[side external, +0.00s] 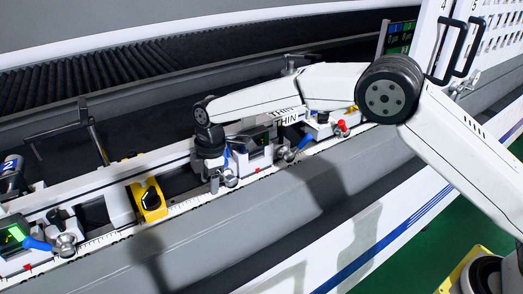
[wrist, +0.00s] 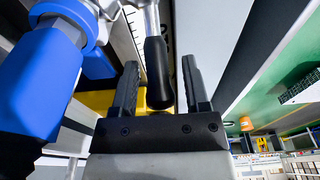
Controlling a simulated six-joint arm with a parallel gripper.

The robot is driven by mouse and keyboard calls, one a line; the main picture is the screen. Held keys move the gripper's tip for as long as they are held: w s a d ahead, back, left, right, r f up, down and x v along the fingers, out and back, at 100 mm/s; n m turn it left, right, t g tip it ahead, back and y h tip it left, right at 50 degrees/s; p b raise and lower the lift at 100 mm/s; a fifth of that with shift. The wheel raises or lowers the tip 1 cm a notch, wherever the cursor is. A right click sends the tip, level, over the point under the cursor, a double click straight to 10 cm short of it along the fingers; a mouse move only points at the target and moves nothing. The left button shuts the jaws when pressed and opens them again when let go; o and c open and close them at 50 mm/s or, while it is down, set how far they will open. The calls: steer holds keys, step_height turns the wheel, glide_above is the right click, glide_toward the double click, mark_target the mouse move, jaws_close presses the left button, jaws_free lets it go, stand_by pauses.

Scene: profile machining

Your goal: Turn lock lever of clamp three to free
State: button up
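In the side view my gripper (side external: 215,184) points down at the front of a clamp unit (side external: 256,150) in the middle of the rail. A blue lever (side external: 227,157) and a silver ball knob (side external: 230,180) show close beside it. In the wrist view my gripper (wrist: 159,64) has its two dark fingers apart. A black handle (wrist: 156,72) on a metal rod shows between them, with gaps visible on both sides. A large blue grip (wrist: 38,80) fills the left. I cannot read a number marking this clamp as three.
Another clamp with a blue lever (side external: 303,142) and a red knob (side external: 341,125) stands to the right. A left clamp has a green display (side external: 15,234) and blue lever (side external: 38,245). A yellow block (side external: 149,200) sits on the rail. A roller conveyor (side external: 110,70) runs behind.

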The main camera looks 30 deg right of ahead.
steer(key=shift+d+r, duration=0.2)
steer(key=shift+r, duration=1.1)
steer(key=shift+d+r, duration=0.15)
steer(key=shift+r, duration=1.15)
steer(key=shift+d+r, duration=0.2)
steer(key=shift+r, duration=1.1)
